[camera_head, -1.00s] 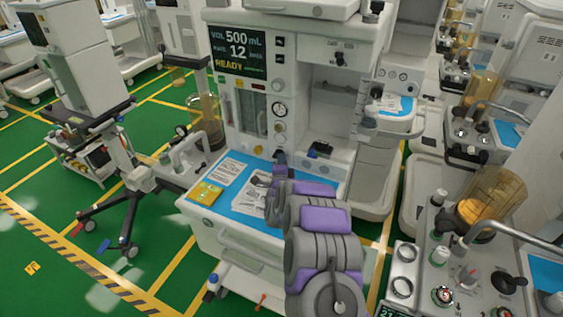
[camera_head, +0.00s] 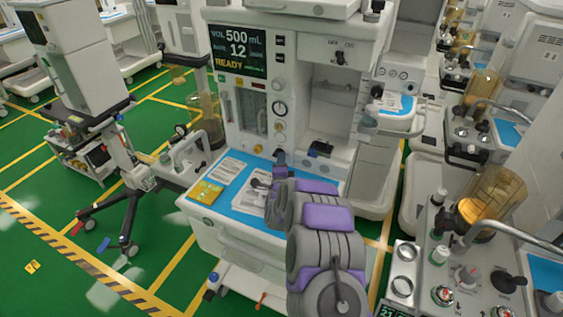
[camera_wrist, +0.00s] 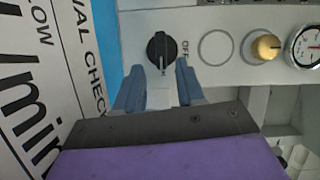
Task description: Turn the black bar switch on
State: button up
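The black bar switch (camera_wrist: 161,50) is a round black knob with a raised bar, on the pale machine panel in the wrist view. The bar runs roughly up and down in that picture, and an OFF label (camera_wrist: 186,47) stands just right of the knob. My gripper (camera_wrist: 159,82) is open, with its two blue-grey fingers apart just below the knob and nothing seen between them. In the head view my gripper (camera_head: 280,160) is at the foot of the gauge column and hides most of the switch. Contact with the knob cannot be told.
A gold knob (camera_wrist: 266,47) and a gauge (camera_wrist: 305,46) lie in line with the switch. A blue worktop (camera_head: 230,208) with papers (camera_head: 226,170) is below my arm. Another black switch (camera_head: 340,58) with small labels sits higher on the right.

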jog(key=s+p, duration=0.1)
jog(key=s, duration=0.4)
jog(key=s+p, duration=0.1)
jog(key=s, duration=0.4)
jog(key=s+p, duration=0.1)
jog(key=s, duration=0.5)
jog(key=shift+s+d+r, duration=0.1)
jog(key=shift+d+r, duration=0.2)
jog(key=shift+r, duration=0.05)
